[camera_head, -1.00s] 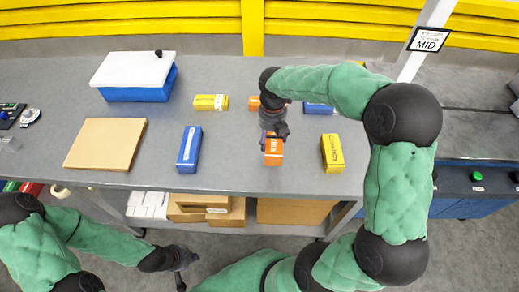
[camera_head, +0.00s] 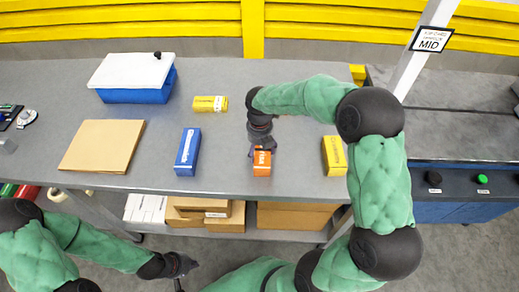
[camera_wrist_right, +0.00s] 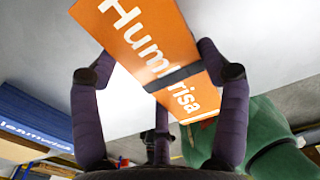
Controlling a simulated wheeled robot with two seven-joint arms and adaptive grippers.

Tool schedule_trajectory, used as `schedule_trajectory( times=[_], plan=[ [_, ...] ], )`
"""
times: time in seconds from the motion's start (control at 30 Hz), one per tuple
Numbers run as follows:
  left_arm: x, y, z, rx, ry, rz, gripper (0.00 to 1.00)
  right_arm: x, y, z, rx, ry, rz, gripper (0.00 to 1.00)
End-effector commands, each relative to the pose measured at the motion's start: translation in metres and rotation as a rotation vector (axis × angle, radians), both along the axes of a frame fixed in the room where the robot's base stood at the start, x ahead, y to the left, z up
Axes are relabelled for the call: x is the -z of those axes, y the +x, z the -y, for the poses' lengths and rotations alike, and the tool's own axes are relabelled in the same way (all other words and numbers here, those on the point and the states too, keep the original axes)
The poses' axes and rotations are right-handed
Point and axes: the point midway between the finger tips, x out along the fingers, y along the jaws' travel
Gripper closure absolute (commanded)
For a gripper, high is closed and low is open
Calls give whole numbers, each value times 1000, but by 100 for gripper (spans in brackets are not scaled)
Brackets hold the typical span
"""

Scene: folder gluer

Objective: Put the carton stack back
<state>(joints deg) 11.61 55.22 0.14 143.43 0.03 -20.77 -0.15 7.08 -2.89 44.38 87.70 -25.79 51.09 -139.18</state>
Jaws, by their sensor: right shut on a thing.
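My right gripper (camera_head: 262,148) is shut on an orange carton stack (camera_head: 262,165) at the front middle of the table. In the right wrist view the orange stack (camera_wrist_right: 150,45) has white lettering and a dark band across it, tilted between the fingers of the right gripper (camera_wrist_right: 160,76). I cannot tell whether its underside touches the table. A blue carton stack (camera_head: 188,152) stands to its left and a yellow one (camera_head: 334,156) to its right. Another yellow stack (camera_head: 210,104) lies further back. My left gripper (camera_head: 180,268) hangs low in front of the table, away from the cartons; its jaws are unclear.
The grey table (camera_head: 225,150) has free room around the held stack. A blue bin with a white lid (camera_head: 135,80) and a flat brown cardboard pile (camera_head: 103,146) are at the left. A post with a MID sign (camera_head: 431,40) and a button panel (camera_head: 465,180) are at the right.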

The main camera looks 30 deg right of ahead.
Motion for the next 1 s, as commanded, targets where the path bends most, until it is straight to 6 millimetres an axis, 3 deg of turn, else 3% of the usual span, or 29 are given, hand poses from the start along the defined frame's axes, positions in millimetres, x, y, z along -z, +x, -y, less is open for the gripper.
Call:
schedule_trajectory(
  times=[0.1, 0.13, 0.2, 0.67, 0.77, 1.0],
  plan=[
    [0, 0, 0, 0, 0, 0, 100, 2, 0, 0, 0, 0, 0, 72],
    [1, 0, 0, 0, 0, 0, 100, 3, 0, 0, 0, 0, 0, 22],
    [0, 0, 0, 0, 0, 0, 100, 3, 0, 0, 0, 0, 0, 2],
    [-1, 0, 0, 0, 0, 0, 100, -2, 0, 0, 0, -1, 1, 1],
    [-5, 0, 0, 0, 0, 0, 100, -14, 1, 0, -1, -1, 3, 1],
    [-20, 0, 0, 0, 0, 0, 100, -62, 1, 0, 1, 0, 4, 1]
  ],
)
